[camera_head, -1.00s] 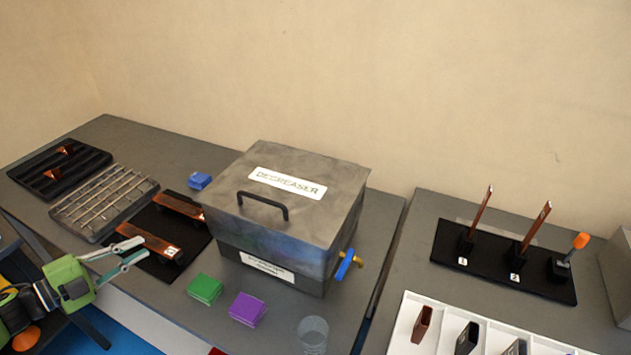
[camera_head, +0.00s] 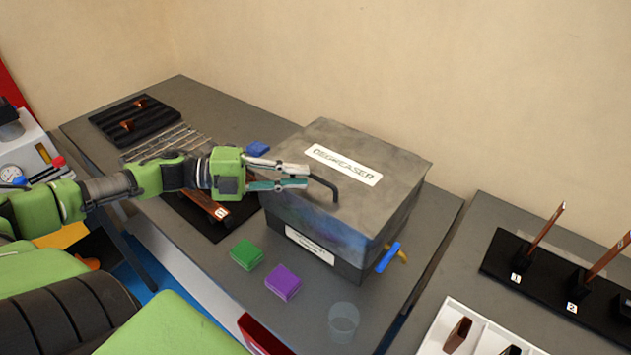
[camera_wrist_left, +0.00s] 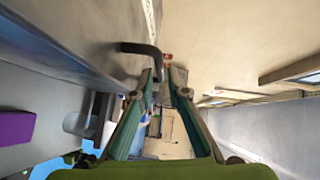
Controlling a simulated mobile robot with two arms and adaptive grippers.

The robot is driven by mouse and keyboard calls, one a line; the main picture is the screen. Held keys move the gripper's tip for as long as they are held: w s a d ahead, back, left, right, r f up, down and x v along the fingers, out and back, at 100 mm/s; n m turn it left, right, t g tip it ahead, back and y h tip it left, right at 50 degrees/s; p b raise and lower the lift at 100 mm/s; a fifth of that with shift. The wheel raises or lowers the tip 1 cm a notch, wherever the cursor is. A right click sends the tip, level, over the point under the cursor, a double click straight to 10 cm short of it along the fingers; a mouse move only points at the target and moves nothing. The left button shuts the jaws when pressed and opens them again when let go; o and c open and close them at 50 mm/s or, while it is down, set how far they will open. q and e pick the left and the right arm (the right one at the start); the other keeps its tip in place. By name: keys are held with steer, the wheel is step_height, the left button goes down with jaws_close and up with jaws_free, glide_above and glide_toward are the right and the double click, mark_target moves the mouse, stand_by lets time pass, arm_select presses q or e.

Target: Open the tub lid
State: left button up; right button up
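The tub is a grey metal box (camera_head: 347,267) labelled DEGREASER, and its lid (camera_head: 365,203) lies flat on top. A black bar handle (camera_head: 327,186) stands on the lid near its front left side. My left gripper (camera_head: 307,177) reaches in from the left over the lid, with its fingertips at the handle's left end. In the left wrist view the fingers are apart (camera_wrist_left: 164,82), and the handle (camera_wrist_left: 136,47) reaches to the gap between the fingertips. Whether they touch it is unclear. My right gripper is not in view.
A blue-handled valve (camera_head: 388,257) sticks out on the tub's right. Green (camera_head: 247,255) and purple (camera_head: 283,282) blocks and a clear cup (camera_head: 343,322) stand in front. A black mat (camera_head: 234,229) with copper bars is partly under my left arm. A black tray (camera_head: 135,120) lies at the back left.

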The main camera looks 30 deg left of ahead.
mark_target(314, 175)
arm_select(q)
steer(key=shift+b+x, duration=0.8)
steer(key=shift+x, duration=1.3)
jaws_close()
